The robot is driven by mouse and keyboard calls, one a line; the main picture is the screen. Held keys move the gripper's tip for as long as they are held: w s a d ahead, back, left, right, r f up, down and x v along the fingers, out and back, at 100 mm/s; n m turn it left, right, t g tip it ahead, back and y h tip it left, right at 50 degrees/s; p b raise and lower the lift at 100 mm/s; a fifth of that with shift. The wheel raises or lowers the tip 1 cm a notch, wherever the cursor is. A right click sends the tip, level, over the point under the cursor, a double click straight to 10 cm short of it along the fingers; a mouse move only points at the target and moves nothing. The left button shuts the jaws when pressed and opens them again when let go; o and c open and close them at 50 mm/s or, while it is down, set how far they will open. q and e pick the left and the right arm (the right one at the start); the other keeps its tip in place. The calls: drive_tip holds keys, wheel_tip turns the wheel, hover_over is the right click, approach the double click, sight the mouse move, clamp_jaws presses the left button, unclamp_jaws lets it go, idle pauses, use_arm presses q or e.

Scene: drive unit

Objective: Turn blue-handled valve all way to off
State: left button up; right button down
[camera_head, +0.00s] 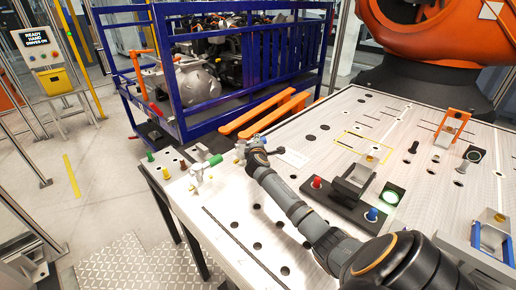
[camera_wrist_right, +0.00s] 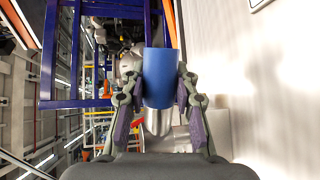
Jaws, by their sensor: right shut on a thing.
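The blue valve handle (camera_wrist_right: 159,78) stands large in the middle of the right wrist view, between the two fingers of my right gripper (camera_head: 254,152). The fingers touch it on both sides, so the gripper is shut on it. In the head view the gripper is at the far left corner region of the metal table, and it hides most of this valve. Only a small bit of blue shows there by the fingertips, so the handle's exact angle cannot be told. The grey valve body (camera_wrist_right: 158,120) shows below the handle. My left gripper is not in view.
A green-handled valve (camera_head: 214,161) stands just left of my right gripper. Coloured buttons, a black fixture (camera_head: 352,193) and orange clamps stand on the perforated table (camera_head: 230,245). Orange bars (camera_head: 262,112) and a blue cage (camera_head: 250,60) lie behind.

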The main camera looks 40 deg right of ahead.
drive_tip(key=m+g+h+b, duration=0.1)
drive_tip(key=s+m+g+h+b, duration=0.1)
drive_tip(key=m, duration=0.1)
drive_tip(key=shift+s+a+f+g, duration=0.15)
drive_tip(key=shift+a+g, duration=0.2)
drive_tip(key=shift+g, duration=0.05)
drive_tip(key=m+g+h+b, duration=0.1)
drive_tip(key=g, duration=0.1)
drive_tip(key=s+a+m+g+h+b, duration=0.1)
drive_tip(key=m+g+b, duration=0.1)
drive_tip(key=shift+s+a, duration=0.1)
drive_tip(key=shift+s, duration=0.1)
drive_tip(key=shift+s+a+m+g+h+b, duration=0.15)
drive_tip(key=shift+a+m+g+h+b, duration=0.1)
drive_tip(key=shift+m+g+b, duration=0.3)
drive_tip(key=shift+s+a+m+g+h+b, duration=0.15)
drive_tip(key=shift+m+g+h+b, duration=0.1)
drive_tip(key=shift+m+g+b, duration=0.3)
use_arm(q)
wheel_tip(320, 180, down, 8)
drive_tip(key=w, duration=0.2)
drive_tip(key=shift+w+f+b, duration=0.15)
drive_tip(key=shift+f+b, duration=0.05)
drive_tip(key=shift+b, duration=0.2)
use_arm(e)
drive_tip(key=shift+s+a+r+m+g, duration=0.25)
drive_tip(key=shift+m+g, duration=0.15)
drive_tip(key=shift+g, duration=0.4)
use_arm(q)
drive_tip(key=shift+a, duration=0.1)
